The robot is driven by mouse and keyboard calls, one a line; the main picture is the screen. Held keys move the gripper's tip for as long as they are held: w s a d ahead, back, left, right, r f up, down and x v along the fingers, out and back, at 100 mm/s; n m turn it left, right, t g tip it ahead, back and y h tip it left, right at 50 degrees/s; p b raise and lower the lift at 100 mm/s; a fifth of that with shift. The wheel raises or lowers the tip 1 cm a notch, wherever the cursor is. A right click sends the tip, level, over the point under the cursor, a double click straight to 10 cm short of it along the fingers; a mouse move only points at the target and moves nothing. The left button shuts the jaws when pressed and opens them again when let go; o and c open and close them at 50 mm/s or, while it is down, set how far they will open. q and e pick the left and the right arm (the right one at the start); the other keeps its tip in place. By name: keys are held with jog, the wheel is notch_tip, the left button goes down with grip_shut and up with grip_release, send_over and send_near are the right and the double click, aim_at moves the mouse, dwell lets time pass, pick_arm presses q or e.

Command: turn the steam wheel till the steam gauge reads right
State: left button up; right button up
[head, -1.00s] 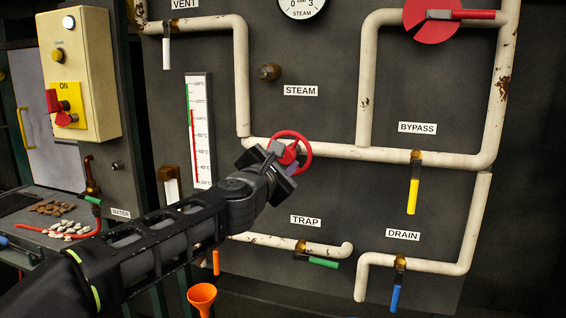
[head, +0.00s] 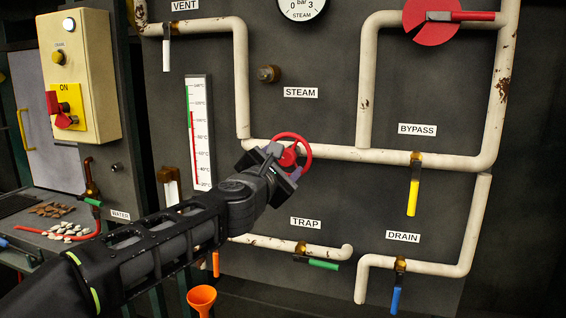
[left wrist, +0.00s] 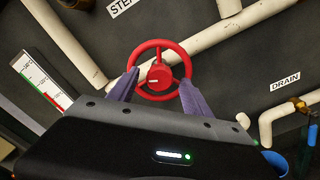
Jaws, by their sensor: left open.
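The red steam wheel (head: 291,151) is on the pipe in the middle of the dark panel in the head view. In the left wrist view the wheel (left wrist: 159,73) is a red ring with spokes and a round hub. My left gripper (head: 283,163) is at the wheel, its fingers (left wrist: 158,84) apart on either side of the lower rim; I cannot tell whether they touch it. The steam gauge (head: 302,8) is at the top edge of the head view, cut off, showing a 0 to 3 bar scale; its needle is not visible. My right gripper is not in view.
A yellow lever (head: 412,197), a blue lever (head: 396,299) and a green lever (head: 323,265) stick out from the pipes. A thermometer (head: 199,135) hangs left of my gripper. An orange funnel (head: 201,297) is below.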

pick_arm(q)
jog(key=b+v, duration=0.1)
jog(key=v, duration=0.6)
jog(key=shift+s, duration=0.35)
jog(key=shift+a, duration=0.1)
